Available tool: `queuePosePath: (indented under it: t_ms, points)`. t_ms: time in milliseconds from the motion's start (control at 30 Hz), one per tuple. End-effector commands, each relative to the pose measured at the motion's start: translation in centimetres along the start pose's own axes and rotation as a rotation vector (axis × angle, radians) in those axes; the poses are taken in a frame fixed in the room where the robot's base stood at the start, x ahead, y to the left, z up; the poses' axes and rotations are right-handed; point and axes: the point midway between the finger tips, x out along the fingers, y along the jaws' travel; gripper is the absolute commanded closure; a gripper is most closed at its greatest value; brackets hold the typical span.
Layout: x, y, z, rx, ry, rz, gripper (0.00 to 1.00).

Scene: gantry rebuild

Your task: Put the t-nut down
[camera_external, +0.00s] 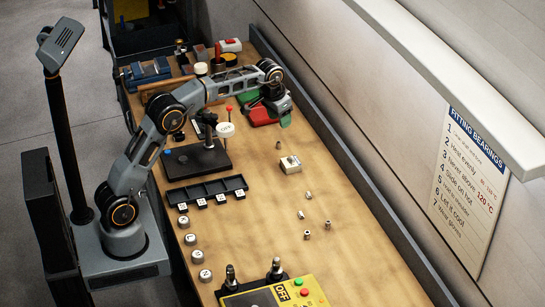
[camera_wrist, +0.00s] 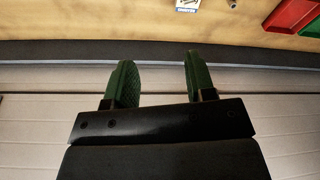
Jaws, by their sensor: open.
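My gripper (camera_external: 285,120) is at the far right side of the bench, beside the red tray (camera_external: 262,115). In the wrist view my gripper (camera_wrist: 156,78) has two green fingers spread wide apart, with nothing between them. Several small metal pieces, one of them here (camera_external: 308,195), lie loose on the bench right of its middle. Another small piece (camera_external: 278,145) lies nearer my gripper. I cannot tell which of them, if any, is the t-nut.
A pale block (camera_external: 290,164) stands on the wooden bench (camera_external: 350,265). A dark tray (camera_external: 205,190), a black stand (camera_external: 198,160) and a yellow control box (camera_external: 290,295) take up the left and front. A raised edge (camera_external: 345,155) runs along the wall side.

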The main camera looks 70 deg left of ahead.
Motion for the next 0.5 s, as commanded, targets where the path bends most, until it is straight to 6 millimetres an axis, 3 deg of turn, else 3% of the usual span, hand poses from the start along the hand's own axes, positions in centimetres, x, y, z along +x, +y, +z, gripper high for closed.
queuePosePath:
  t_ms: [33,200,333,500]
  points:
    - [-2.2,0.9,2.1,0.023,0.019,0.006,0.5]
    - [-6.6,3.1,10.2,0.097,0.074,0.025,0.5]
    - [-7.8,3.9,17.2,0.15,0.115,0.04,0.5]
    - [-7.2,4.0,25.2,0.207,0.157,0.058,0.5]
